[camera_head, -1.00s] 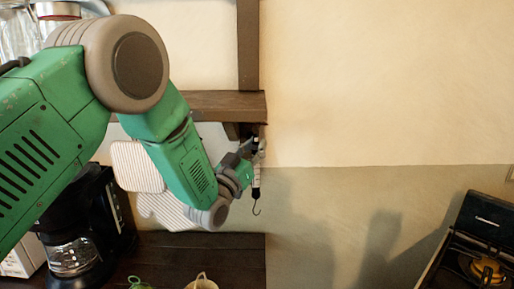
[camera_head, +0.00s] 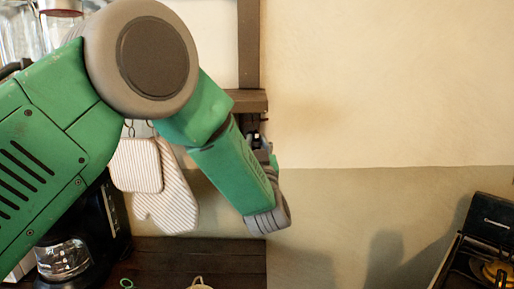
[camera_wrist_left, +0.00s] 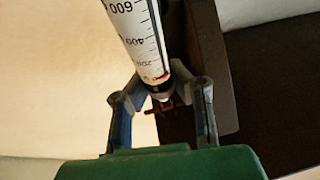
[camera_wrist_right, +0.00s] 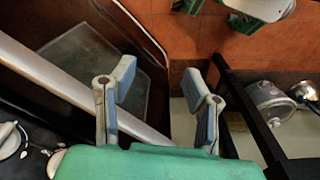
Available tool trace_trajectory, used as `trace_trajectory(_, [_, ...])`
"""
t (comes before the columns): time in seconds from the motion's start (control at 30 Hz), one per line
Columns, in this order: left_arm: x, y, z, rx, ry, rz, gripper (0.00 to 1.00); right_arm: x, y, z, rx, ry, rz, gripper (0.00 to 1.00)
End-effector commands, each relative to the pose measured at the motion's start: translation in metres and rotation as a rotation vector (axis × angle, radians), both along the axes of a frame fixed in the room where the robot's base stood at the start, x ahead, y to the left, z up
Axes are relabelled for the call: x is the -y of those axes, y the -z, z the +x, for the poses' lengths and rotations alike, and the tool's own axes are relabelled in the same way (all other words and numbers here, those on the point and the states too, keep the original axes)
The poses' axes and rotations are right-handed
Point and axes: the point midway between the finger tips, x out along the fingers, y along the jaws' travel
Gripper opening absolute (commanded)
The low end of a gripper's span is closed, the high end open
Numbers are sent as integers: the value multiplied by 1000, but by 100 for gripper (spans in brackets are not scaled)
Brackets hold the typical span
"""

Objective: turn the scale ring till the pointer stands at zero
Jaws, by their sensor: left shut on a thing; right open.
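The spring scale (camera_wrist_left: 137,28) is a white tube with black marks and numbers, large in the left wrist view. A small red mark (camera_wrist_left: 162,78), which looks like the pointer, shows near the tube's lower end. A grey ring (camera_wrist_left: 161,95) sits just below it. My left gripper (camera_wrist_left: 160,90) has its fingers on either side of this ring and is shut on it. In the head view my left forearm and wrist hide most of the scale and the fingertips. My right gripper (camera_wrist_right: 158,80) is open and empty. The exact pointer reading is too small to tell.
A stove (camera_head: 490,245) stands at the right. The wall right of my left wrist is clear.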

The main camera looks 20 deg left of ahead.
Motion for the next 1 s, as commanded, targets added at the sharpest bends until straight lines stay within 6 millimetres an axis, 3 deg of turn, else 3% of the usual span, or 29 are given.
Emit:
trace_trajectory(0.6, [1,-1,0,1,-44,-1,0,0,3,0,0,0,0,42])
trace_trajectory(0.63, [1,-1,0,1,-44,-1,21,0,3,0,0,0,0,42])
trace_trajectory(0.7, [1,-1,0,1,-44,-1,42,0,3,0,0,0,0,42])
trace_trajectory(1.0, [1,0,0,-1,-44,-1,42,0,3,0,1,0,0,42])
